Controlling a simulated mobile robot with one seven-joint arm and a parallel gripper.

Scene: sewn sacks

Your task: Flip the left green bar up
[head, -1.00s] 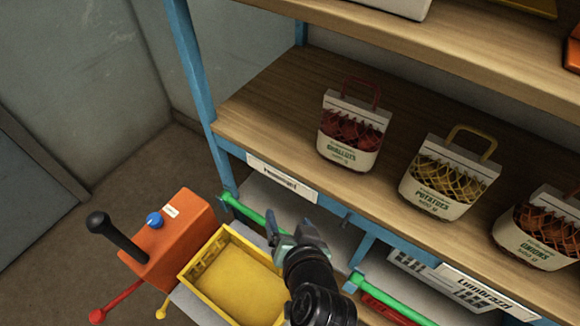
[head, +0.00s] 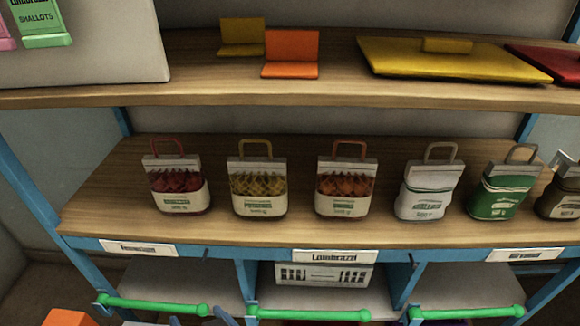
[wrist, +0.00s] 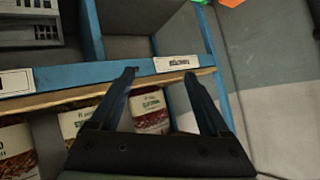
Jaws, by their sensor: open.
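The left green bar (head: 150,305) lies level across the front of the lower left bay, below the blue shelf edge. The middle green bar (head: 310,314) and right green bar (head: 467,312) sit level in the neighbouring bays. My gripper (wrist: 160,75) is open in the wrist view, with nothing between its two dark fingers. Its fingertips appear in front of the blue shelf edge (wrist: 100,75), beside a white label (wrist: 176,63). No green bar shows clearly between the fingers. In the head view I cannot make out the gripper clearly.
Several sacks, among them shallots (head: 176,190), potatoes (head: 258,195) and a green one (head: 500,195), stand on the wooden shelf (head: 110,205) above the bars. A white box (head: 322,276) sits in the middle bay. Yellow and red flat items lie on the upper shelf.

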